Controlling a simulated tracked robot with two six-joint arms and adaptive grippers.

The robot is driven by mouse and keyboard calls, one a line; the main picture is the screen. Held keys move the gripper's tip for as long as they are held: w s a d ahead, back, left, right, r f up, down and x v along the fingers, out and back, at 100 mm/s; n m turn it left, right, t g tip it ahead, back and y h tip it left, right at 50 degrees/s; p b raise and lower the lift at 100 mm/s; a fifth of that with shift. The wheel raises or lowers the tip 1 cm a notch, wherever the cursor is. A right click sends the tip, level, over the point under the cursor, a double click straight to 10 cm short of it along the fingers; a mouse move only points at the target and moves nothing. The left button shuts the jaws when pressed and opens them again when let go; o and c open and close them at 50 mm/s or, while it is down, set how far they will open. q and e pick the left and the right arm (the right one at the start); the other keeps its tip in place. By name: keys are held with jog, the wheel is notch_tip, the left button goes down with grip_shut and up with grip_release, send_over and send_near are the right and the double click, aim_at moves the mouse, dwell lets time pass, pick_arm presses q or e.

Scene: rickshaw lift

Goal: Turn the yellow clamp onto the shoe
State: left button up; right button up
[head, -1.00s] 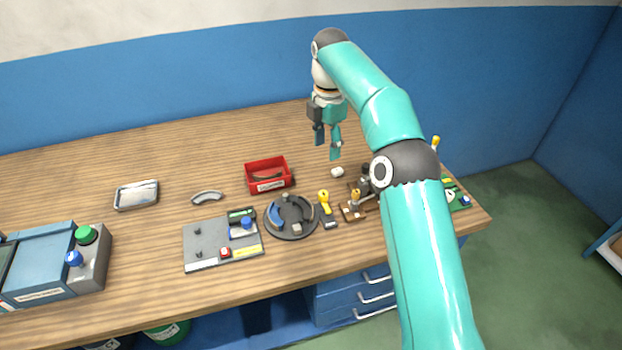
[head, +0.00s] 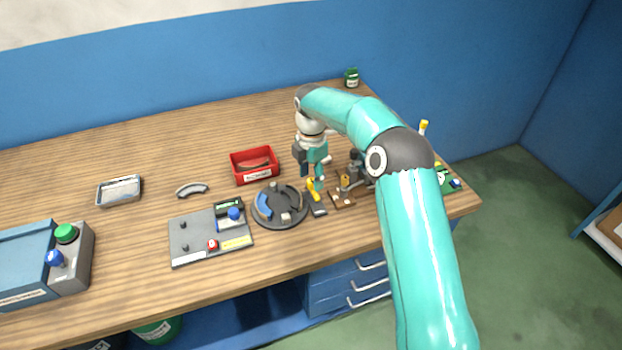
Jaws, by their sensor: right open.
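The yellow clamp (head: 313,188) stands on a small dark base to the right of a round dark plate (head: 281,222). A blue curved piece (head: 263,204), which looks like the shoe, lies on the left side of that plate. My right gripper (head: 312,175) is open, pointing down, with its fingertips at the top of the yellow clamp. I cannot tell whether they touch it. My left gripper is not in view.
A wooden block with a small fixture (head: 342,198) stands close to the right of the clamp. A red bin (head: 255,177) is behind the plate. A grey board (head: 197,250) with knobs lies to its left. A grey arc piece (head: 191,188) and metal tray (head: 118,200) lie further left.

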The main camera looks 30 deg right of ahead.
jog(key=shift+f, duration=0.55)
jog(key=c, duration=1)
jog(key=shift+a, duration=0.15)
grip_shut()
